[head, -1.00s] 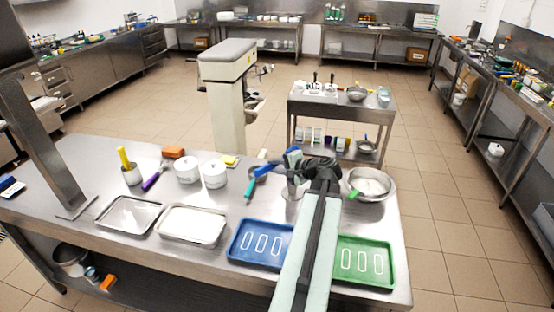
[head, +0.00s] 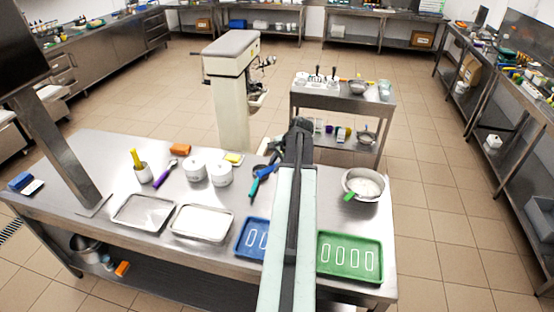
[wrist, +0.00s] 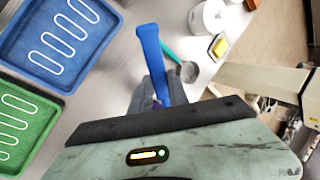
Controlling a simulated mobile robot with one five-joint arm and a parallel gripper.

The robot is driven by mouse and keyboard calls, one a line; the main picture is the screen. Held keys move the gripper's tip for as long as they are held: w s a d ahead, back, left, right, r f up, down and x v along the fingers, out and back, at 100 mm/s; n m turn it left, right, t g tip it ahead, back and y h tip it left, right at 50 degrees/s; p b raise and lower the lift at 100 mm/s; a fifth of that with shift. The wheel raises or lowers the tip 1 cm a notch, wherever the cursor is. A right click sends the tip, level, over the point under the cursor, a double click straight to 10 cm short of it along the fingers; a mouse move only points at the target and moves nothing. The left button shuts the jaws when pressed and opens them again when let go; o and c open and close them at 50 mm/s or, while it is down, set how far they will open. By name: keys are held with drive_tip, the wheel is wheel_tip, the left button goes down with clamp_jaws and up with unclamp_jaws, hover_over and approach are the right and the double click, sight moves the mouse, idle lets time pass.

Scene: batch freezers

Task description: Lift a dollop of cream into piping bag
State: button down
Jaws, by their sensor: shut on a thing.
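My gripper (wrist: 158,98) is shut on a blue bar-like handle (wrist: 150,45), which sticks up past the jaws in the wrist view. The far end of this tool is hidden. In the head view my arm covers most of the gripper. A metal bowl (head: 378,197) with white cream (head: 366,186) stands at the right end of the table. A green-handled tool (head: 349,196) rests at its rim. The gripper is left of the bowl, apart from it. I cannot make out a piping bag.
A blue tray (head: 247,247) and a green tray (head: 350,274) lie at the front, with two metal trays (head: 143,211) to the left. White pots (head: 220,175) and a teal-handled tool (head: 254,189) stand or lie behind. A trolley (head: 345,101) is beyond the table.

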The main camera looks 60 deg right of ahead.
drive_tip(key=g+p, duration=0.1)
drive_tip(key=w+d+r+g+y, duration=0.1)
drive_tip(key=shift+w+g+p, duration=0.3)
drive_tip(key=shift+g+p, duration=0.1)
drive_tip(key=shift+w+d+f+g, duration=0.15)
drive_tip(key=shift+w+g, duration=0.15)
drive_tip(key=shift+g, duration=0.4)
drive_tip(key=shift+g+y+p, duration=0.3)
drive_tip(key=shift+g+y, duration=0.1)
drive_tip(key=shift+g, duration=0.1)
drive_tip(key=shift+s+a+r+p, duration=0.15)
drive_tip(key=shift+a+r+p, duration=0.05)
drive_tip(key=shift+r+p, duration=0.35)
drive_tip(key=shift+s+a+r+p, duration=0.15)
drive_tip(key=shift+r+p, duration=0.25)
drive_tip(key=shift+r, duration=0.2)
drive_tip(key=shift+w, duration=0.1)
drive_tip(key=shift+f, duration=0.1)
